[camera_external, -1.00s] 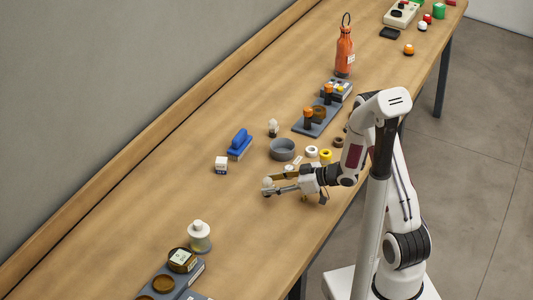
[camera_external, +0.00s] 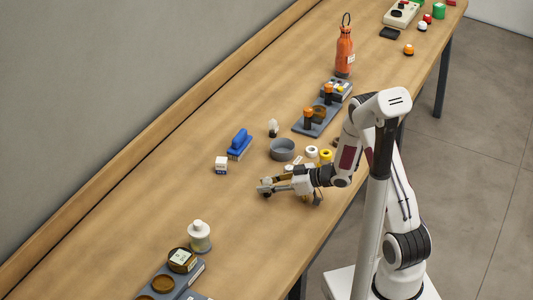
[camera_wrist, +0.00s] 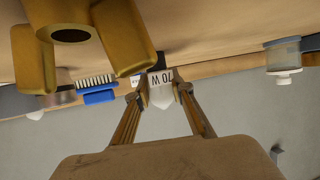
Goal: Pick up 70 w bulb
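The 70 W bulb (camera_wrist: 161,92) is white with a black "70 W" label and shows upside down in the wrist view, between my two fingertips. My gripper (camera_wrist: 164,88) is closed in on it, with a fingertip against each side. In the external view my gripper (camera_external: 266,187) is low over the table near its middle, and the bulb is mostly hidden by the fingers. I cannot tell whether the bulb is clear of the table.
The table left of my gripper is clear.

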